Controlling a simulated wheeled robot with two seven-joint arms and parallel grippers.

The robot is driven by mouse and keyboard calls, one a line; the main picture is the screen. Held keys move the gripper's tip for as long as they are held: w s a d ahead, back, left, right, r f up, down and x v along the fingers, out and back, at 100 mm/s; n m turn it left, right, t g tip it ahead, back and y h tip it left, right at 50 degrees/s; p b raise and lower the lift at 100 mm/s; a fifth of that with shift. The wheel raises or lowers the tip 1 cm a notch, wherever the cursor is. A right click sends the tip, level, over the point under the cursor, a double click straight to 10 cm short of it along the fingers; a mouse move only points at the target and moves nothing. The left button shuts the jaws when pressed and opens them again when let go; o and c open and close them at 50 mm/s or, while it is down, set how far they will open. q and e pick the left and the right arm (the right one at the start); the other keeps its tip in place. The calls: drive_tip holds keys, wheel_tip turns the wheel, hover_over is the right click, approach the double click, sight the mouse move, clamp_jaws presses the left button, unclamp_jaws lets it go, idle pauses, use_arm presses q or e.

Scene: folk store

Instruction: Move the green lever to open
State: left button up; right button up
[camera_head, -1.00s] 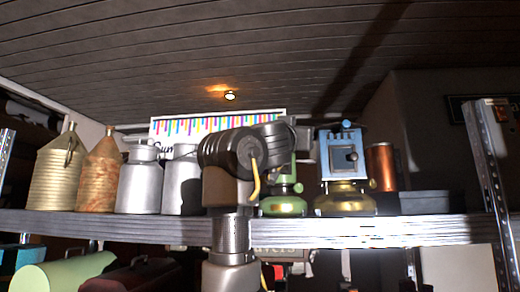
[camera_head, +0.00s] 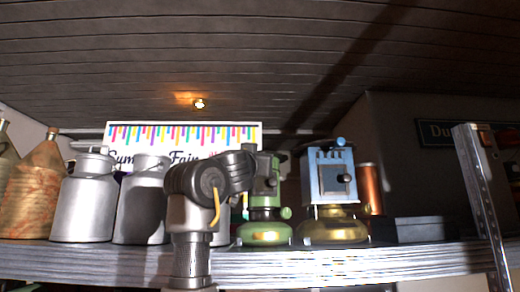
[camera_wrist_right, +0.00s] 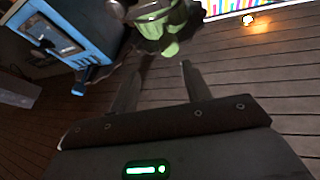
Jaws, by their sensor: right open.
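A green metal device (camera_head: 265,234) with a round base stands on the shelf, its upper part partly covered by my right arm. A small green knob or lever (camera_head: 286,213) sticks out at its right side. In the right wrist view the green device (camera_wrist_right: 152,16) is at the top, with a green lever-like part (camera_wrist_right: 171,49) just beyond my fingertips. My right gripper (camera_wrist_right: 160,70) is open and empty, its fingers apart and not visibly touching the green part. In the head view its fingers are hard to make out. My left gripper is out of view.
A blue device with a brass base (camera_head: 333,228) stands close to the right of the green one. A copper cylinder (camera_head: 371,188) and a dark box (camera_head: 424,230) are further right. Silver milk cans (camera_head: 85,205) stand left. A metal post (camera_head: 478,190) bounds the shelf (camera_head: 90,265) at right.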

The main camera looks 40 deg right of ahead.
drive_tip(key=w+d+p, duration=0.1)
drive_tip(key=w, duration=0.1)
drive_tip(key=w+d, duration=0.1)
drive_tip(key=w, duration=0.1)
drive_tip(key=w+d+p, duration=0.1)
drive_tip(key=w+d, duration=0.1)
drive_tip(key=shift+w+r+p, duration=0.15)
drive_tip(key=shift+r+p, duration=0.15)
drive_tip(key=shift+r, duration=0.05)
drive_tip(key=shift+s+d+r+p, duration=0.3)
drive_tip(key=shift+s+d+r, duration=0.05)
drive_tip(key=shift+s, duration=0.05)
drive_tip(key=shift+s+r, duration=0.15)
drive_tip(key=shift+s, duration=0.15)
drive_tip(key=shift+w, duration=0.1)
drive_tip(key=shift+w+f, duration=0.2)
drive_tip(key=shift+w, duration=0.05)
drive_tip(key=shift+c, duration=0.2)
drive_tip(key=shift+w, duration=0.1)
drive_tip(key=shift+c, duration=1.1)
drive_tip(key=shift+s+d, duration=0.2)
drive_tip(key=c, duration=0.7)
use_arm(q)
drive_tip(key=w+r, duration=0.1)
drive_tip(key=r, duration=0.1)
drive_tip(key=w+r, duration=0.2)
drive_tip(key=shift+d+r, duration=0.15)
use_arm(e)
drive_tip(key=shift+a, duration=0.1)
clamp_jaws()
